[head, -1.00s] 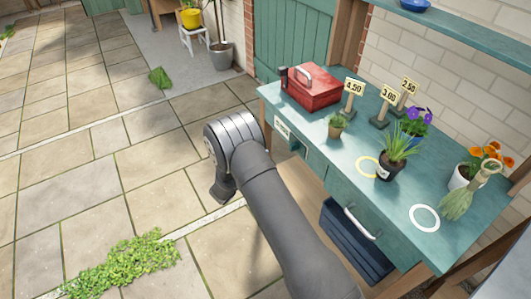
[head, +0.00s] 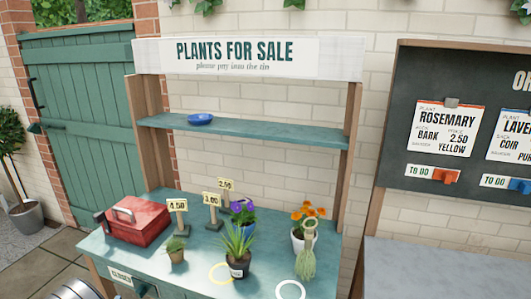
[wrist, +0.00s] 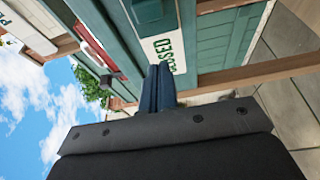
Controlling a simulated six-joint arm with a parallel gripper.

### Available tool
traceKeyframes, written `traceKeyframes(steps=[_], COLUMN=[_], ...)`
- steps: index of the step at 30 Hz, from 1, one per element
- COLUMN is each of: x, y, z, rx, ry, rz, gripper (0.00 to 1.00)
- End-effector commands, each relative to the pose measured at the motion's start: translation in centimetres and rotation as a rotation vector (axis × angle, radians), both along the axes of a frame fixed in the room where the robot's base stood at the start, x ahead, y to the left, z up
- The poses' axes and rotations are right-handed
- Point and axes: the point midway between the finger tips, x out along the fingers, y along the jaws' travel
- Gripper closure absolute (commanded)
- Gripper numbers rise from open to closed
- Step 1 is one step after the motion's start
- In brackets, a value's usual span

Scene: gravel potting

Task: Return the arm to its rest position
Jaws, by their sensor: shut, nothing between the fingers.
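My gripper (wrist: 159,72) shows in the wrist view with its two dark blue fingers together and nothing between them. It points toward the front of the green sales bench, beside the white CLOSED sign (wrist: 163,52). In the head view only a grey rounded part of my arm shows at the bottom left corner, in front of the bench (head: 195,262); the gripper itself is out of that view.
On the bench stand a red cash tin (head: 138,221), price signs (head: 178,205), a spiky plant in a dark pot (head: 238,250) and orange flowers (head: 305,222). A blue saucer (head: 200,119) sits on the shelf. An order board (head: 450,120) hangs at the right.

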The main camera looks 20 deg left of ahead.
Motion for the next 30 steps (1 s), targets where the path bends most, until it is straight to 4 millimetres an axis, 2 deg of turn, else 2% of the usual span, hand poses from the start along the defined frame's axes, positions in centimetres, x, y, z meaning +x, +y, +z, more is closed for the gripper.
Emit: traceKeyframes(steps=[3,8,18,24,30], x=[2.3,4.5,4.2,4.2,4.2], y=[0.9,3.1,7.4,8.4,8.6], z=[0.0,-0.1,-0.1,-0.1,-0.1], rx=[0.003,0.001,0.000,-0.001,-0.002], ry=[0.001,-0.001,0.000,0.001,0.000], rz=[-0.003,-0.006,-0.004,-0.003,-0.003], gripper=[1.00,1.00,1.00,1.00,1.00])
